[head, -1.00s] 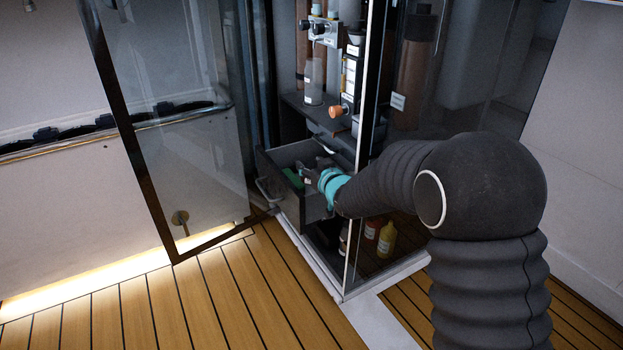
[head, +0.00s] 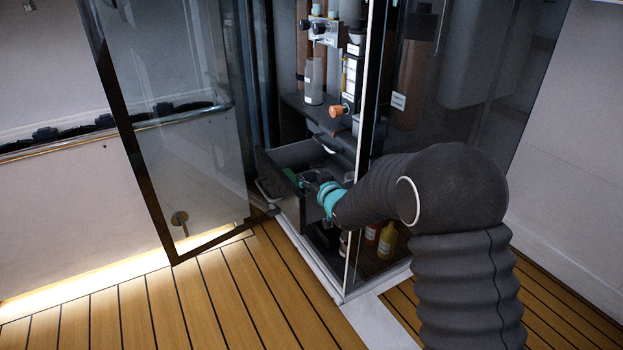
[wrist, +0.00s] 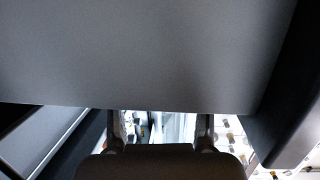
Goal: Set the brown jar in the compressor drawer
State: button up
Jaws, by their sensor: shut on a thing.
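The compressor drawer (head: 272,176) stands pulled out of the open cabinet in the head view. My gripper (head: 308,184), below a teal wrist band, is low at the drawer's near right part. In the wrist view my two fingers (wrist: 160,128) stand apart with a pale, bright strip between them. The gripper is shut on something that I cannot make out. A large grey panel covers the upper wrist view. I cannot pick out the brown jar in either view; my arm and the drawer wall hide much of that area.
A green item (head: 291,176) lies in the drawer. The glass door (head: 180,130) is open at the left. The wooden floor (head: 220,300) in front is clear.

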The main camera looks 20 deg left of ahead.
jog(key=shift+f+b, duration=0.5)
jog(key=o, duration=1)
jog(key=shift+r+p, duration=0.3)
jog(key=shift+p, duration=0.2)
jog(key=v, duration=1.2)
jog(key=shift+r+p, duration=0.4)
